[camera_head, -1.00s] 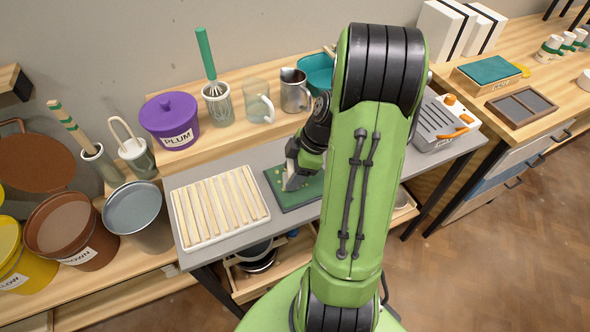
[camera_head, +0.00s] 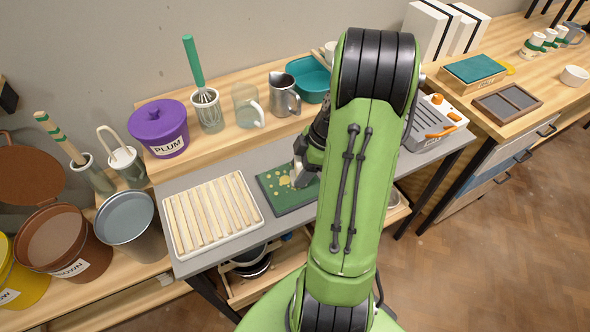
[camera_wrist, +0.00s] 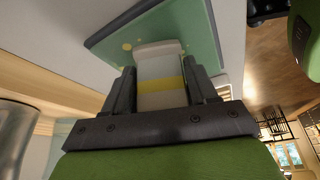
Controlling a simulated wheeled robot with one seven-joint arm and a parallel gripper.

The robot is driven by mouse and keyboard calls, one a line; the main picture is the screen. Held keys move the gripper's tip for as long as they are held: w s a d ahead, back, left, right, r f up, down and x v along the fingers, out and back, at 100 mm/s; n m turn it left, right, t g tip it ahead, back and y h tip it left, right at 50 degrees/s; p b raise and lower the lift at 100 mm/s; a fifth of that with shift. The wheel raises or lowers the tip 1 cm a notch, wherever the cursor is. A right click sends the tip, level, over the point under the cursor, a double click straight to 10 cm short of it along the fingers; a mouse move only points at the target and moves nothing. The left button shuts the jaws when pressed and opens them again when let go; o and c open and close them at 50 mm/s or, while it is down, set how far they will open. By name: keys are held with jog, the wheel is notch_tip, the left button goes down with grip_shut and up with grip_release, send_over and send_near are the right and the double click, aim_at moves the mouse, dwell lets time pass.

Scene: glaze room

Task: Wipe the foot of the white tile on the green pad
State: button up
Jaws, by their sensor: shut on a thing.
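The green pad (camera_head: 283,205) lies flat on the grey bench top, with yellow spots and a larger yellow smear on its surface. My gripper (camera_head: 303,174) is over the pad's right part, partly hidden by my arm. In the wrist view my gripper (camera_wrist: 162,80) is shut on the white tile (camera_wrist: 160,68), one finger on each side. The tile has a yellow band across it, and its far end is at the green pad (camera_wrist: 201,28). I cannot tell whether the tile's foot touches the pad.
A white tray of wooden slats (camera_head: 255,213) is left of the pad. A grey box with orange knobs (camera_head: 432,128) is to the right. Behind, a shelf holds a purple PLUM pot (camera_head: 158,125), a glass mug (camera_head: 247,106), a metal jug (camera_head: 283,95) and a teal basin (camera_head: 310,72).

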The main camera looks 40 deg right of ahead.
jog(key=shift+s+d, duration=0.1)
jog(key=shift+d, duration=0.1)
jog(key=shift+a, duration=0.15)
jog(key=shift+w+a+f+b, duration=0.1)
jog(key=shift+w+a+b, duration=0.15)
jog(key=shift+a, duration=0.3)
jog(key=shift+w+a+b, duration=0.15)
jog(key=shift+a+b, duration=0.1)
jog(key=shift+a, duration=0.25)
jog(key=shift+a, duration=0.15)
jog(key=shift+w+a, duration=0.2)
jog(key=shift+a, duration=0.35)
jog(key=shift+w+a, duration=0.15)
jog(key=shift+a, duration=0.4)
